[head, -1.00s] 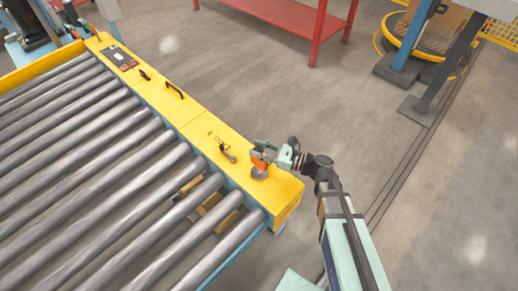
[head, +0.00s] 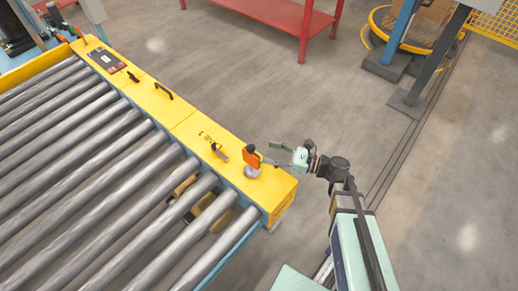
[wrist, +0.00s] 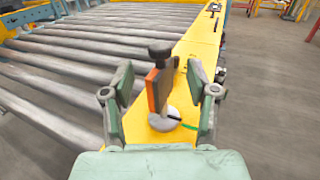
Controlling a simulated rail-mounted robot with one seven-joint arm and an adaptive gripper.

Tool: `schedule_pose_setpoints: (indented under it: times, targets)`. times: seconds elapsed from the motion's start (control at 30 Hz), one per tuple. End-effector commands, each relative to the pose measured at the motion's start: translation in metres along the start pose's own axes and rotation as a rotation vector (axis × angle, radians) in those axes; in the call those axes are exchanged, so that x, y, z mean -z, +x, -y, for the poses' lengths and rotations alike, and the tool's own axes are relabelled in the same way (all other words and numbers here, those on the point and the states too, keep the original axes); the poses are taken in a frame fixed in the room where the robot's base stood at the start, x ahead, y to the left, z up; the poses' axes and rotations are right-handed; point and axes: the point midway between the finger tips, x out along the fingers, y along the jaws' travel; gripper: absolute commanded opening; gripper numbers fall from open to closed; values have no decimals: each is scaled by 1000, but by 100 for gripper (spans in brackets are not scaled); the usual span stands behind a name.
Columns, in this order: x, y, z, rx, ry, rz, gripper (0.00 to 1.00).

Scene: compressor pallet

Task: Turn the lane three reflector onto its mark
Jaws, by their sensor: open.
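The reflector (head: 252,159) is an orange upright plate on a round grey base near the right end of the yellow rail top. In the wrist view the reflector plate (wrist: 152,90) shows nearly edge-on, with its orange face to the left, above the pale disc base (wrist: 164,119). A short green mark (wrist: 188,126) lies right of the base, beside a thin dark line. My gripper (head: 279,152) is open, just right of the reflector in the head view. In the wrist view its fingers (wrist: 159,82) stand either side of the plate, with gaps showing; depth is unclear.
A small dark-handled lever (head: 219,152) stands farther along the rail, beyond the reflector. Rollers (head: 110,180) run along the rail's left side. A black handle (head: 164,93) and a panel (head: 106,60) lie farther back. Open floor is on the right.

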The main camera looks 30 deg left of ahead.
Motion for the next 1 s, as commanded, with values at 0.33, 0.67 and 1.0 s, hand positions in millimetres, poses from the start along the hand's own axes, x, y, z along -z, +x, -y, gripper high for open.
schedule_pose_setpoints:
  times: [0.33,0.67,1.0]
  targets:
    - [0,-39,0,0,0,0,58]
    - [0,-42,0,-1,0,0,58]
    - [20,-52,-9,-6,-31,-68,58]
